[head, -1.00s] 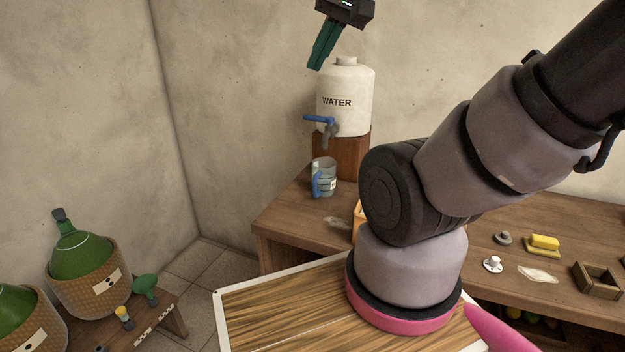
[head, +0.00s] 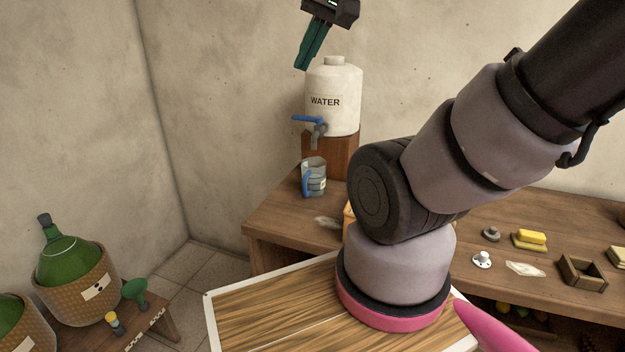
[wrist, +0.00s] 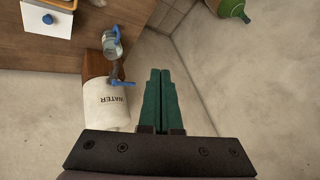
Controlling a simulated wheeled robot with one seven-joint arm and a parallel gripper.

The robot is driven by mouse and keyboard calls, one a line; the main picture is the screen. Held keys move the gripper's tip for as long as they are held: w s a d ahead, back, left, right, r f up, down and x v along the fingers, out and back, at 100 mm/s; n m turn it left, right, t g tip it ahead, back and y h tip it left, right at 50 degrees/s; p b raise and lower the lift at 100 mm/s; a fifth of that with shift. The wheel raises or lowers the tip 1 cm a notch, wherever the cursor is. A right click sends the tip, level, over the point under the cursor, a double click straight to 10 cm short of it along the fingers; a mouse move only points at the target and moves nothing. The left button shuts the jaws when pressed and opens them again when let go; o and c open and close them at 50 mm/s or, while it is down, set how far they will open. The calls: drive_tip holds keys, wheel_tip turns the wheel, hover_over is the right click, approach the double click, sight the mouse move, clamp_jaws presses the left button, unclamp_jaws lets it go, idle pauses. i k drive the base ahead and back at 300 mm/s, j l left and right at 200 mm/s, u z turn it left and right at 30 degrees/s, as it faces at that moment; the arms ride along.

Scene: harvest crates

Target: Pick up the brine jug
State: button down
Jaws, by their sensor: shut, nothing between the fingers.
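The jug (head: 313,178), grey and see-through with a blue handle and a white label too small to read, stands upright on the wooden bench below the water tank's tap. I take it for the brine jug. It also shows in the wrist view (wrist: 110,47), at upper left. My gripper (head: 301,67) has green fingers pressed together and empty. It hangs high, up and left of the white tank marked WATER (head: 340,100), well above the jug. In the wrist view the closed fingers (wrist: 159,71) point toward the floor corner, to the right of the jug.
The tank's blue-handled tap (head: 318,128) juts out just above the jug. A pale flat item (head: 327,222) lies on the bench (head: 270,217) nearby. Green demijohns in woven baskets (head: 82,288) stand on a low bench at left. A yellow sponge (head: 531,237) is at right.

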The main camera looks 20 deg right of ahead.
sight(314, 168)
drive_tip(key=i+j+z, duration=0.2)
drive_tip(key=j, duration=0.15)
drive_tip(key=i+j+z, duration=0.25)
drive_tip(key=z, duration=1.5)
drive_tip(key=k+l, duration=0.05)
drive_tip(key=k, duration=0.05)
